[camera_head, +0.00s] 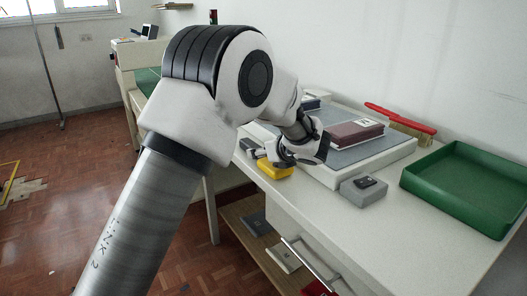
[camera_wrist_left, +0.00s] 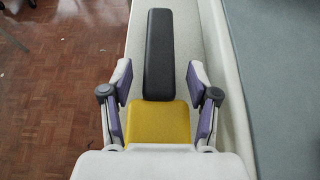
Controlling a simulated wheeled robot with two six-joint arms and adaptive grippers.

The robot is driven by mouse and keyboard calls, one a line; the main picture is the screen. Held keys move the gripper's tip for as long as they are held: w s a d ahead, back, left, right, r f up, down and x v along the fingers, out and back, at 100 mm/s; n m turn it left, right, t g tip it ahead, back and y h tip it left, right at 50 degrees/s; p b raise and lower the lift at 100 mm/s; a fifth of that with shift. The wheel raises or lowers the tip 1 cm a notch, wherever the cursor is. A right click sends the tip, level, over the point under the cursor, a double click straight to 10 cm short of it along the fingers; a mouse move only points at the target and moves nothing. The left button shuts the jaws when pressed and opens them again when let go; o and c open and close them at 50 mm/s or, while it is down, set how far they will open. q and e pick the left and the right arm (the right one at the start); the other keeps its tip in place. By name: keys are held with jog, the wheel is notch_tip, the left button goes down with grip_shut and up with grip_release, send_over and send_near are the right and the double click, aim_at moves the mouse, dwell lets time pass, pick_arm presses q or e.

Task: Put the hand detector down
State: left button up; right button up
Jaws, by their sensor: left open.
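The hand detector, with a yellow handle (camera_head: 274,170) and a dark paddle, lies at the front edge of the white table (camera_head: 345,214). In the left wrist view its yellow handle (camera_wrist_left: 160,120) and black paddle (camera_wrist_left: 158,50) lie flat along the table edge. My left gripper (camera_head: 263,154) is just over the detector. In the left wrist view the left gripper (camera_wrist_left: 160,76) is open, with a finger on each side and visible gaps to the detector. My right gripper is out of view.
A grey mat (camera_head: 350,153) on a raised white slab holds a maroon book-like block (camera_head: 352,134). A grey box (camera_head: 363,191) and a green tray (camera_head: 465,190) stand to the right. A red-handled brush (camera_head: 400,118) lies behind. A lower shelf holds flat items.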

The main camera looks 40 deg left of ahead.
pick_arm(q)
notch_tip(320, 180, up, 6)
jog(key=f+p, duration=0.1)
jog(key=p, duration=0.2)
send_over(285, 171)
jog(key=shift+r, duration=0.25)
jog(key=shift+s+d, duration=0.1)
jog(key=shift+d, duration=0.25)
jog(key=shift+a+f, duration=0.1)
